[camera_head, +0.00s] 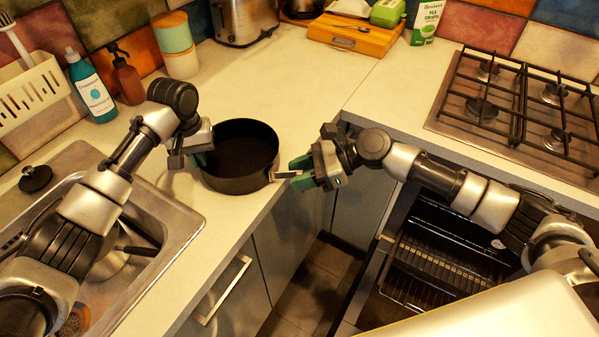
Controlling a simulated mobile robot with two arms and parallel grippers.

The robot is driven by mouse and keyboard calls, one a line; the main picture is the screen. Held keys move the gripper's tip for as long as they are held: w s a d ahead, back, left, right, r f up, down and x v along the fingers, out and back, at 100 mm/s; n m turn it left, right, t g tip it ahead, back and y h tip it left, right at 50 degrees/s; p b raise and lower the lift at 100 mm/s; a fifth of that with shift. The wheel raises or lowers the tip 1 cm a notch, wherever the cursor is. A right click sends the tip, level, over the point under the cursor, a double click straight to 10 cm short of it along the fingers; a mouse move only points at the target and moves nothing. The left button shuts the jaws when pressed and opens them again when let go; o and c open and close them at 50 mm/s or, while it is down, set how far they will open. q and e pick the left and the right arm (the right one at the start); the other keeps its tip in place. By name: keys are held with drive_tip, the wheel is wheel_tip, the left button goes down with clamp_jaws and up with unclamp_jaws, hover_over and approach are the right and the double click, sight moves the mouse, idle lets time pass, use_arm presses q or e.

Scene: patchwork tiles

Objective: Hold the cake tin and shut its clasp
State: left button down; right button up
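A dark round cake tin (240,184) stands upright on the pale worktop near its front corner. Its metal clasp (285,175) sticks out from the right side of the tin wall, towards my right gripper. My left gripper (190,160) is at the left side of the tin, with a green finger pad against or very near the wall. Its fingertips are partly hidden, so I cannot tell its grip. My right gripper (298,173) is to the right of the tin, beyond the worktop edge. Its green fingers look apart, with the clasp's outer end at or between their tips.
A sink (184,226) lies at the left, with a dish rack (42,97) and bottles (91,88) behind. A toaster (245,20) and wooden board (354,36) stand at the back. A hob (520,105) is right, above an open oven (430,265). The worktop behind the tin is clear.

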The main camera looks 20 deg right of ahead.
drive_tip(key=shift+a, duration=0.1)
clamp_jaws()
drive_tip(key=shift+w, duration=0.15)
drive_tip(key=w+n+g, duration=0.1)
drive_tip(key=n+g, duration=0.2)
drive_tip(key=g, duration=0.1)
drive_tip(key=w+n+g, duration=0.1)
drive_tip(key=n+g, duration=0.1)
drive_tip(key=shift+w+n, duration=0.3)
drive_tip(key=shift+w+a+n+g+h, duration=0.1)
drive_tip(key=shift+w+n+g+h, duration=0.25)
drive_tip(key=shift+n+g+h, duration=0.45)
drive_tip(key=shift+w+a+n+g+h, duration=0.1)
drive_tip(key=shift+w+n+g+h, duration=0.25)
drive_tip(key=shift+n+g, duration=0.75)
drive_tip(key=shift+f+g, duration=0.1)
drive_tip(key=shift+g, duration=0.2)
